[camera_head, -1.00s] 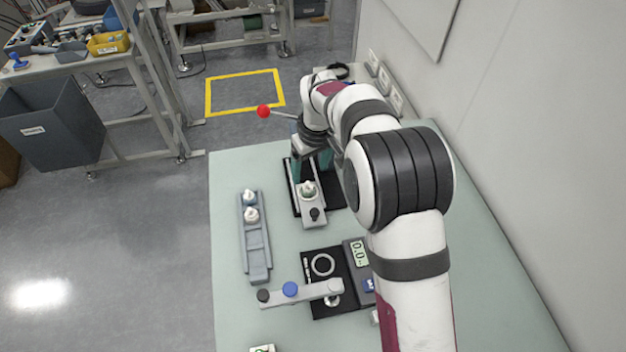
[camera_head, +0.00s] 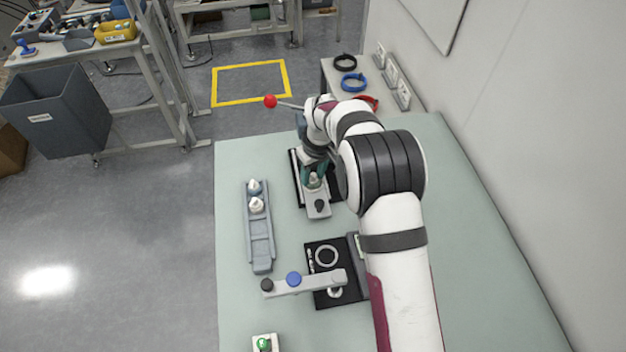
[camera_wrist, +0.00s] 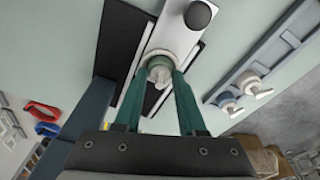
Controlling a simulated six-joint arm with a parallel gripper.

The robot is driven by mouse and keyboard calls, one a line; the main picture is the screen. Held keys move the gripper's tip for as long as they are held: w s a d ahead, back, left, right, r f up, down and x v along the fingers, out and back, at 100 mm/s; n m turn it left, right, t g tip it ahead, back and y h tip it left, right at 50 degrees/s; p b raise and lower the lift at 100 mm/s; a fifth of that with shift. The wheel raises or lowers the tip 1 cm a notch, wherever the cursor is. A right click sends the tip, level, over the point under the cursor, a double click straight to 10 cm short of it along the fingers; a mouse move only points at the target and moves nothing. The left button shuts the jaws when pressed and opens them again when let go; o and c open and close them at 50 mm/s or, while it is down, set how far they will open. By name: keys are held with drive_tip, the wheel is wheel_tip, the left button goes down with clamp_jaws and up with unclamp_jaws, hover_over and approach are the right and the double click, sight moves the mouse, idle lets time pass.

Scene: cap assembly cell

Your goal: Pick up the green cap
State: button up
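A green cap (camera_head: 263,344) sits in a small white holder (camera_head: 273,335) at the bottom edge of the head view, partly cut off. My gripper (camera_head: 315,175) is far from it, at the back of the table. Its teal fingers (camera_wrist: 162,70) stand apart on either side of a small jar (camera_wrist: 160,61) with a white top, which stands in a grey fixture. The gripper looks open; whether the fingertips touch the jar is unclear. The jar also shows in the head view (camera_head: 314,182). The green cap does not show in the wrist view.
A grey-blue rack (camera_head: 261,240) holds two white-topped pieces (camera_head: 256,205). A grey bar (camera_head: 310,285) with a blue knob crosses a black mat with a ring (camera_head: 326,256). The table between the rack and the left edge is clear.

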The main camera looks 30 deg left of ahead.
drive_tip(key=shift+c, duration=0.2)
drive_tip(key=r, duration=0.4)
drive_tip(key=shift+w+d+r, duration=0.1)
drive_tip(key=shift+d+r, duration=0.1)
drive_tip(key=shift+r, duration=0.1)
drive_tip(key=w+d+r, duration=0.3)
drive_tip(key=d+r, duration=0.3)
drive_tip(key=d, duration=0.4)
drive_tip(key=s+a+f, duration=0.2)
drive_tip(key=s+a, duration=0.5)
drive_tip(key=s, duration=0.3)
drive_tip(key=s+a+f, duration=0.3)
drive_tip(key=s+a, duration=0.5)
drive_tip(key=s, duration=0.2)
drive_tip(key=shift+w+d+f, duration=0.1)
drive_tip(key=shift+w+f, duration=0.05)
drive_tip(key=shift+f, duration=1.25)
drive_tip(key=shift+w+d+f, duration=0.1)
drive_tip(key=shift+f, duration=1.25)
drive_tip(key=shift+f, duration=0.2)
drive_tip(key=shift+f, duration=0.1)
drive_tip(key=shift+f, duration=0.3)
